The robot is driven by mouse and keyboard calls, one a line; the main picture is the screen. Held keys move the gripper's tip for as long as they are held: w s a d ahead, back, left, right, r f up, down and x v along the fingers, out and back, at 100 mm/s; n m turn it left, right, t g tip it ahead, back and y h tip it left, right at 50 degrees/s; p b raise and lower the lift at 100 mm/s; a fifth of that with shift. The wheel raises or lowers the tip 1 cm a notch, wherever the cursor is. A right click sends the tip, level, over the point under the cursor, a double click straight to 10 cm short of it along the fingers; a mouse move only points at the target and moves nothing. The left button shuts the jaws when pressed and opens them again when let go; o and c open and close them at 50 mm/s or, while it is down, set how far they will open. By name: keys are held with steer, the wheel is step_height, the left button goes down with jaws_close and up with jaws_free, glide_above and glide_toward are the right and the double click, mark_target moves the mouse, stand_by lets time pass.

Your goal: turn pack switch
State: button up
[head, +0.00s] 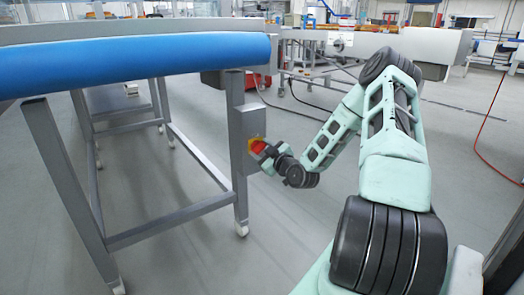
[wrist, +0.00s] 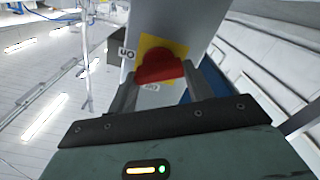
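The pack switch (wrist: 160,66) is a red rotary knob on a yellow plate (wrist: 148,43). In the wrist view it has a label reading "On" at its left and another small label below, both upside down. In the head view the red knob (head: 257,146) is on a grey box on the conveyor's leg. My gripper (wrist: 160,76) reaches it from the right in the head view. One finger lies at each side of the knob, and both fingertips appear to touch its edges. The tips are partly hidden by the knob.
The conveyor (head: 140,66) with its blue belt stands at the left on grey legs with castors. Another conveyor line (head: 400,45) runs across the back. A red cable (head: 480,140) hangs at the right. The floor below my arm is clear.

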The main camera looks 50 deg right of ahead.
steer(key=shift+r+p, duration=0.1)
steer(key=shift+p, duration=0.2)
steer(key=shift+r+m+p, duration=0.1)
steer(key=shift+m+p, duration=0.6)
steer(key=shift+m, duration=0.3)
steer(key=shift+d+m+p, duration=0.1)
steer(key=shift+m+p, duration=1.1)
steer(key=shift+m, duration=0.7)
steer(key=o, duration=1)
steer(key=p+v, duration=0.3)
steer(key=v, duration=1.4)
steer(key=shift+s+d+p, duration=0.1)
steer(key=shift+s+p, duration=0.15)
steer(key=shift+p, duration=0.15)
